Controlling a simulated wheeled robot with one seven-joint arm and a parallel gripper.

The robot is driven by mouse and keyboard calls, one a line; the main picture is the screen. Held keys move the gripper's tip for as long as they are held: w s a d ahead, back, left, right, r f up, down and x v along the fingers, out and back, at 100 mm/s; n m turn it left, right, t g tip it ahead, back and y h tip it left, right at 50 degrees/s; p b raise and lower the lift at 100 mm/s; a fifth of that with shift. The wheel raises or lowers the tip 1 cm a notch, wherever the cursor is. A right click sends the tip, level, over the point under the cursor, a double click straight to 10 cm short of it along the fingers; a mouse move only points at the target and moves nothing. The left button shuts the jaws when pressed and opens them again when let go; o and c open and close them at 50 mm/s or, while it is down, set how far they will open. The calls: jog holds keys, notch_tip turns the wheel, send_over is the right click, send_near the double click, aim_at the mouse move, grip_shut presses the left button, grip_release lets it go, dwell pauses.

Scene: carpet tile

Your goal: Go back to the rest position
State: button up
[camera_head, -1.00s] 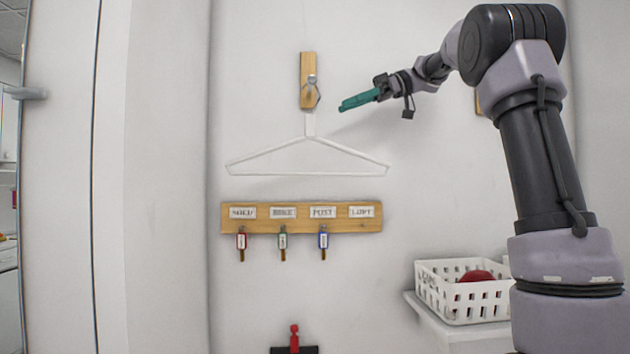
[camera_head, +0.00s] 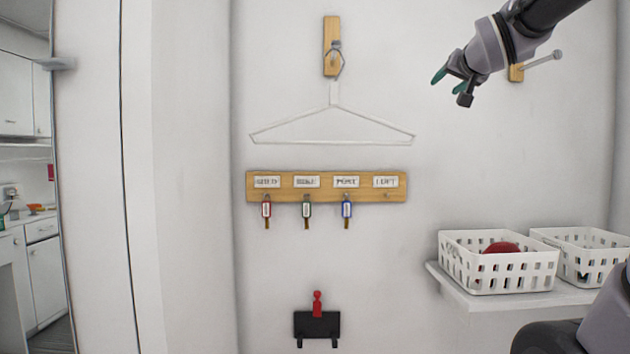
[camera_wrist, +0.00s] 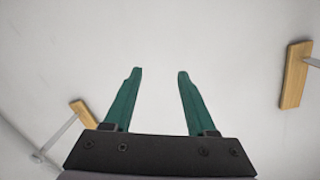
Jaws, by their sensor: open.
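My gripper (camera_head: 447,80) is at the upper right of the head view, in front of the bare wall and to the right of the hanger. In the wrist view its two green fingers (camera_wrist: 160,72) are apart with nothing between them. A white hanger (camera_head: 333,125) hangs from a hook on a wooden wall plate (camera_head: 330,45). My gripper is clear of the hanger and touches nothing that I can see.
A wooden key board (camera_head: 327,187) holds three tagged keys; its rightmost hook is empty. White baskets (camera_head: 497,270) stand on a shelf (camera_head: 490,297) at right, one with a red thing inside. A peg (camera_head: 540,62) juts from the wall behind my arm. A black holder (camera_head: 317,324) is low on the wall.

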jog(key=s+a+f+g+y, duration=0.1)
jog(key=s+a+f+g, duration=0.1)
jog(key=s+f, duration=0.4)
jog(key=s+a+f+g+y, duration=0.1)
jog(key=s+a+f+g, duration=0.1)
jog(key=s+f+g, duration=0.2)
jog(key=s+a+f+n+g, duration=0.1)
jog(key=s+f+g, duration=0.3)
jog(key=s+f, duration=0.5)
notch_tip(320, 180, down, 7)
jog(key=shift+s+a+r+y, duration=0.2)
jog(key=shift+s+a+y, duration=0.15)
jog(key=shift+a, duration=0.5)
jog(key=shift+w, duration=0.1)
